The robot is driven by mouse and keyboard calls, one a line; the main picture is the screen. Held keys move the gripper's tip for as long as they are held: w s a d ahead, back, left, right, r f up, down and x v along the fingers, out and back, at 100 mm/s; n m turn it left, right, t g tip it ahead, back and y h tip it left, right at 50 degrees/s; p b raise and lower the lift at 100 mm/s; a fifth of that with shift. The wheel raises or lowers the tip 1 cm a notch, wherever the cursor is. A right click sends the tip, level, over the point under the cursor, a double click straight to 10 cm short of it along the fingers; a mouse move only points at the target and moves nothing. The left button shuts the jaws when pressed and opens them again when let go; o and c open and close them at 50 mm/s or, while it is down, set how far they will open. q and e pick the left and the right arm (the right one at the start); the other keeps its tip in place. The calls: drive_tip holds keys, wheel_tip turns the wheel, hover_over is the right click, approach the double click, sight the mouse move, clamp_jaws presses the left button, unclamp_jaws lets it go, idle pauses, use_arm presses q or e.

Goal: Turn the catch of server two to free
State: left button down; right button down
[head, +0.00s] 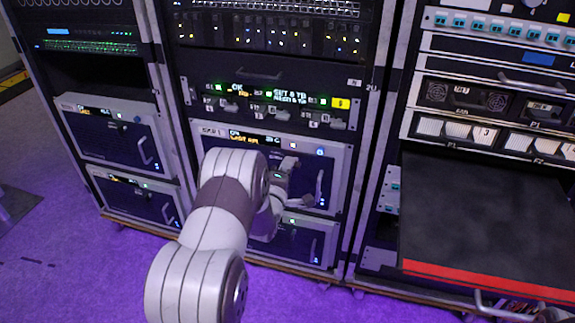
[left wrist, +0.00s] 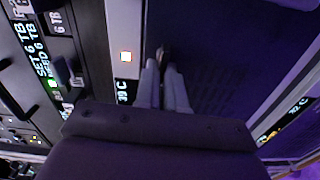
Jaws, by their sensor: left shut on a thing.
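A server (head: 335,165) with a lit display reading about 39 C sits in the middle rack; its name label is too small to read surely. My left gripper (head: 288,166) is at its front panel, below the orange light. In the left wrist view the two fingers (left wrist: 163,68) are close together on a small dark metal piece, the catch (left wrist: 161,53), on the server's dark front. The fingers and the arm hide most of the catch, and I cannot tell its turn. My right gripper is in neither view.
A bar handle (head: 320,188) stands out to the right of the gripper. Another server (head: 305,245) lies below. A disk unit (head: 270,103) with lit levers is above. An extended black shelf with a red edge (head: 480,280) juts out at right.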

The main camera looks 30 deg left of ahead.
use_arm(q)
drive_tip(key=shift+f+n, duration=0.1)
drive_tip(key=shift+n, duration=0.4)
drive_tip(key=c, duration=1.2)
unclamp_jaws()
drive_tip(key=shift+c, duration=0.2)
drive_tip(key=p+v, duration=0.3)
drive_tip(key=v, duration=0.9)
drive_tip(key=shift+s+d, duration=0.15)
drive_tip(key=shift+s, duration=0.2)
